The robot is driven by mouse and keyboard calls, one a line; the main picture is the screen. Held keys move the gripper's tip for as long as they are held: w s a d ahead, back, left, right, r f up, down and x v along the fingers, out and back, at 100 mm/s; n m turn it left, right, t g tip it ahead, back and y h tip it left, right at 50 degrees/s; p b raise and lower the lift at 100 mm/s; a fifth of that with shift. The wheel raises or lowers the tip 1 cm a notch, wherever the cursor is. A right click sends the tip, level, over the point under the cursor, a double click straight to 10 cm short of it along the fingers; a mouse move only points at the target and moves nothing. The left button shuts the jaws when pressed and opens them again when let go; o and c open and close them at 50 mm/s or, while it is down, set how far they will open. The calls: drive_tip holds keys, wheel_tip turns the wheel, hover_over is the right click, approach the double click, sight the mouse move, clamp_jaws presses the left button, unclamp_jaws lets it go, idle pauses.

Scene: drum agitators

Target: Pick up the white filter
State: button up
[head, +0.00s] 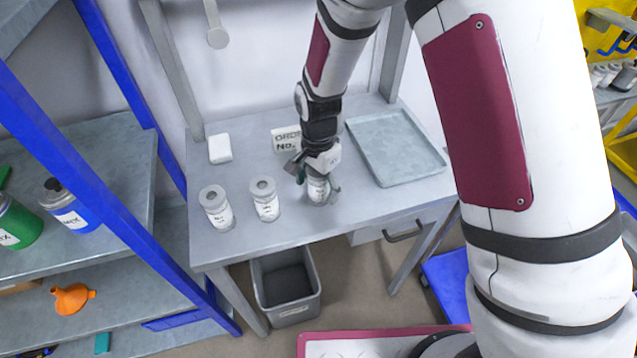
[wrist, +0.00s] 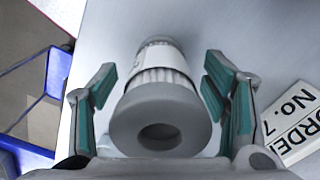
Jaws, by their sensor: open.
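Three similar pale cylindrical filters stand in a row on the grey table: a left one (head: 216,208), a middle one (head: 265,200) and a right one (head: 319,193). The left and middle ones have grey caps with a hole and paper labels. My gripper (head: 318,180) is at the right one, partly hiding it. In the wrist view this filter (wrist: 160,108) shows white pleats, a label band and a grey ring cap. It lies between the open fingers of my gripper (wrist: 160,88), with a gap visible on both sides.
An order sign (head: 286,139) reading "No. 7" stands behind my gripper. A grey tray (head: 394,150) lies at the right of the table. A small white block (head: 220,148) is at the back left. A grey bin (head: 286,290) stands below the front edge.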

drive_tip(key=shift+c, duration=0.5)
drive_tip(key=c, duration=1.2)
drive_tip(key=shift+o, duration=0.2)
